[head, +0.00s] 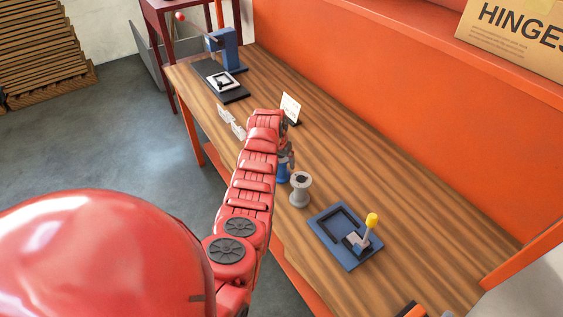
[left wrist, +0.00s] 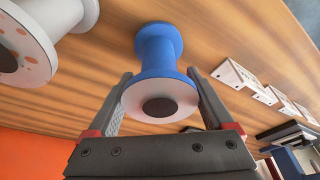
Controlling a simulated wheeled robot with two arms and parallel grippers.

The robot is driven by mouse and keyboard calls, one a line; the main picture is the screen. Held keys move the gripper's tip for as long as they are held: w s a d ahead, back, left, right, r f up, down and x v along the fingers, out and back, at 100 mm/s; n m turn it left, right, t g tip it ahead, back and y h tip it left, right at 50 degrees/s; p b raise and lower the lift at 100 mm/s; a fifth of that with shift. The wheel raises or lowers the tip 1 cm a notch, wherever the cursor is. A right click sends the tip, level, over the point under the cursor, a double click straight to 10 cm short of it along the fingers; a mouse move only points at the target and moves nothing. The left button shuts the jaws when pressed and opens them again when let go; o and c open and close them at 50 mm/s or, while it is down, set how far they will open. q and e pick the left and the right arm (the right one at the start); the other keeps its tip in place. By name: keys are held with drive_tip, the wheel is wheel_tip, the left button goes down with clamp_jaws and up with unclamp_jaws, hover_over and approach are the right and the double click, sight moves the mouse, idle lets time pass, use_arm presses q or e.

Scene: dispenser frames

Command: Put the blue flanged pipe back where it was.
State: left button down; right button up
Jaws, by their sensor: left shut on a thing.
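The blue flanged pipe (left wrist: 158,55) sits between the two fingers of my left gripper (left wrist: 161,80) in the left wrist view, its pale end face with a dark bore toward the camera. In the head view the pipe (head: 283,169) is partly hidden behind my left arm. My left gripper (head: 287,147) is shut on it over the wooden bench (head: 340,150). I cannot tell whether its far flange touches the wood. My right gripper is not in view.
A grey flanged pipe (head: 300,189) stands close to the right of the blue one. A blue fixture with a yellow-knobbed lever (head: 345,237) lies nearer. A small white sign (head: 291,107) and white label cards (head: 231,122) stand behind. A blue press (head: 228,52) is at the far end.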

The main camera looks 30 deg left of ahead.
use_arm(q)
unclamp_jaws()
drive_tip(key=shift+f, duration=0.1)
